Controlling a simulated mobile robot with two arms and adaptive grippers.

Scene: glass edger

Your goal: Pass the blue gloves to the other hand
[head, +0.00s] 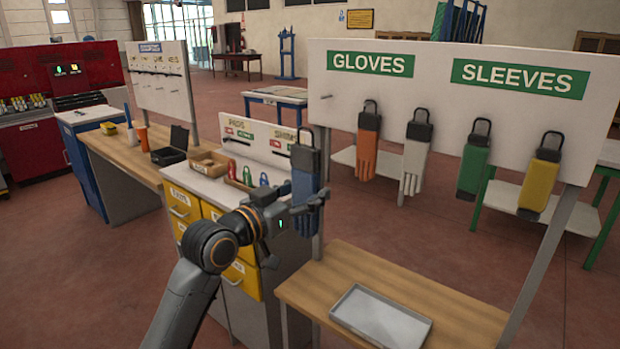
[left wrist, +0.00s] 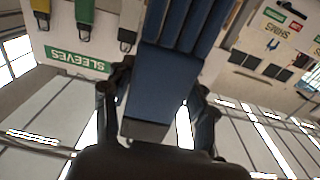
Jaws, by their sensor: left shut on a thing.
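The blue gloves (head: 305,190) hang upright with a dark clip and loop at the top, held in front of the glove board. My left gripper (head: 303,207) reaches in from the left and is shut on the blue gloves. In the left wrist view the blue gloves (left wrist: 165,85) fill the middle, between the two dark fingers. My right gripper shows in neither view.
The white board (head: 440,107) bears orange gloves (head: 368,145), white gloves (head: 414,150), green sleeves (head: 473,165) and yellow sleeves (head: 541,180). A grey tray (head: 342,318) lies on the wooden bench (head: 455,312). A yellow-drawer cabinet (head: 195,182) stands behind my left arm.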

